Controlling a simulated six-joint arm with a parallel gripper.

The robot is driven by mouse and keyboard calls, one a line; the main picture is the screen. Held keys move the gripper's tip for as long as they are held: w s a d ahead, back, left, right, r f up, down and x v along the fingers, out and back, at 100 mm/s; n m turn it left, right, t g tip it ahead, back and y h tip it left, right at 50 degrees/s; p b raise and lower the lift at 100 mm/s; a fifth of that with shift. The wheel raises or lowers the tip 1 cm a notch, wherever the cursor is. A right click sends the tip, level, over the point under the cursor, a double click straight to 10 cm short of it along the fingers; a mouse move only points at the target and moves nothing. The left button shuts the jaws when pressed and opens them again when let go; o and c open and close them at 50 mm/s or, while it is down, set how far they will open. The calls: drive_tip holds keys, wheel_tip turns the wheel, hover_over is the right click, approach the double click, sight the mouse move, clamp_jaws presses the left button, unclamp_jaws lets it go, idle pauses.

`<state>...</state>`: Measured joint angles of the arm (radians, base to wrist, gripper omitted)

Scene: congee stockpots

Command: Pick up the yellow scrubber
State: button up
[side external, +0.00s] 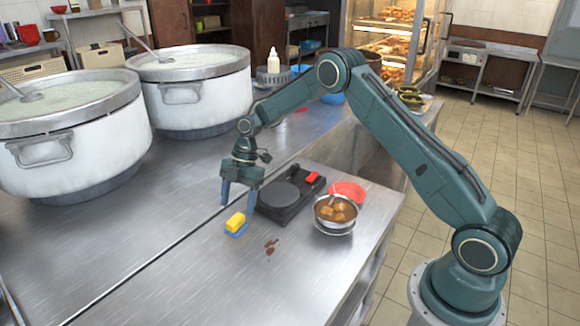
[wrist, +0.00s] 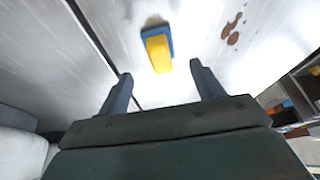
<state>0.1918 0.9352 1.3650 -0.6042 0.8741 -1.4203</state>
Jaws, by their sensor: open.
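The yellow scrubber (side external: 235,222) lies on the steel counter, a yellow block with a blue layer. It also shows in the wrist view (wrist: 158,53), ahead of the fingertips and roughly centred between them. My gripper (side external: 239,202) is open and points down, just above and close to the scrubber in the side view. In the wrist view, my gripper's two fingers (wrist: 160,78) stand apart with nothing between them. The scrubber appears to be apart from both fingers.
A black hotplate (side external: 290,197) stands right behind the scrubber. A bowl of brown food (side external: 335,214) and a red plate (side external: 349,191) are to its right. Brown spots (side external: 271,246) mark the counter. Large stockpots (side external: 75,140) stand at left. The front counter is clear.

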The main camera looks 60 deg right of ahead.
sight(236, 218)
drive_tip(key=shift+a+f, duration=0.1)
drive_tip(key=shift+f, duration=0.1)
drive_tip(key=shift+f, duration=0.1)
drive_tip(key=shift+x, duration=2.55)
drive_tip(key=shift+c, duration=0.3)
drive_tip(key=c, duration=1)
